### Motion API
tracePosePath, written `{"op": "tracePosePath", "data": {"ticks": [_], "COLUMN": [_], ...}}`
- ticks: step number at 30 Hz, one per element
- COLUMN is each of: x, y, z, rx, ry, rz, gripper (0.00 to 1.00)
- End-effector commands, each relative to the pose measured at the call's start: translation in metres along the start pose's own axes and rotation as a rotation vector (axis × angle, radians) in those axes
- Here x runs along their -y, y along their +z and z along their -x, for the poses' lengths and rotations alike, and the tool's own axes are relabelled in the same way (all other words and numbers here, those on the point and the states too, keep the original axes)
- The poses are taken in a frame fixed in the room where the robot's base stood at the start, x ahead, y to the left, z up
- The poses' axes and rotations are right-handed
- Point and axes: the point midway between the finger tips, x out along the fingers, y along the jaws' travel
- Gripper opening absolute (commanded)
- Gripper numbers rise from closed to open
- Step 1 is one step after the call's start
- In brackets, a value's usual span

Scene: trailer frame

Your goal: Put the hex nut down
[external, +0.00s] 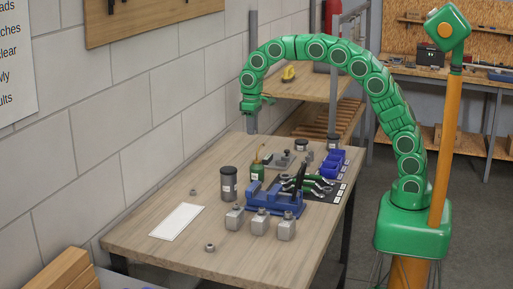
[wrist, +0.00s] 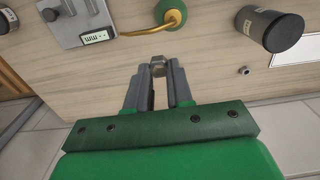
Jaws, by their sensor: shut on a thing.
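My gripper (wrist: 158,85) is shut on a grey hex nut (wrist: 160,66) held between its fingertips in the wrist view. In the external view my gripper (external: 264,101) is high above the back part of the workbench, and the held nut is too small to make out there. Another hex nut (wrist: 244,70) lies on the bench to the right of my gripper in the wrist view. In the external view one loose nut (external: 193,192) lies near the wall side, and another (external: 210,247) lies near the front edge. A flat white plate (external: 177,220) lies on the bench's left part.
Bare wood surrounds the white plate. The block wall runs along the left.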

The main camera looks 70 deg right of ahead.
Motion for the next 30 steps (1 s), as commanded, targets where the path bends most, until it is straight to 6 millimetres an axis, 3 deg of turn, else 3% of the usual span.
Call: {"op": "tracePosePath", "data": {"ticks": [10,30], "x": [0.026,0.075], "y": [0.04,0.164], "z": [0.006,0.002], "rx": [-0.003,-0.001], "ry": [0.001,0.001], "rz": [0.003,0.002], "gripper": [0.0,0.0]}}
